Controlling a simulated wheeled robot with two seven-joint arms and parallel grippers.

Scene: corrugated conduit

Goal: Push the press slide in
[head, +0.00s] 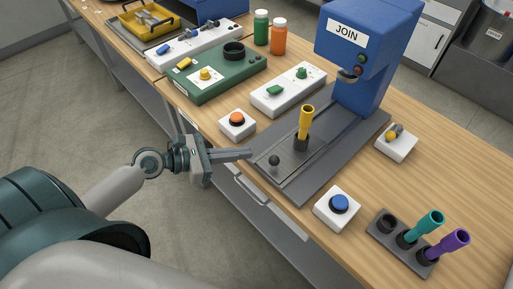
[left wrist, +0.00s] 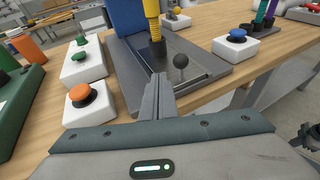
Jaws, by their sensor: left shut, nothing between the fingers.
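The blue press (head: 366,45) labelled JOIN stands on a dark grey base plate (head: 340,150). Its press slide (head: 287,156) is a grey plate on the base, at the end away from the blue column. A black ball knob (head: 274,160) stands at its near end, and a yellow tube (head: 306,119) stands upright in a black holder on it. In the left wrist view the knob (left wrist: 180,61) is just beyond and right of my fingertips. My left gripper (head: 250,153) is shut and empty, close to the knob on the table-edge side.
An orange button box (head: 237,124) and a blue button box (head: 338,207) flank the base plate. A rack (head: 384,239) with teal and purple tubes stands at lower right. A white switch box (head: 288,90) and a green box (head: 213,75) stand further back.

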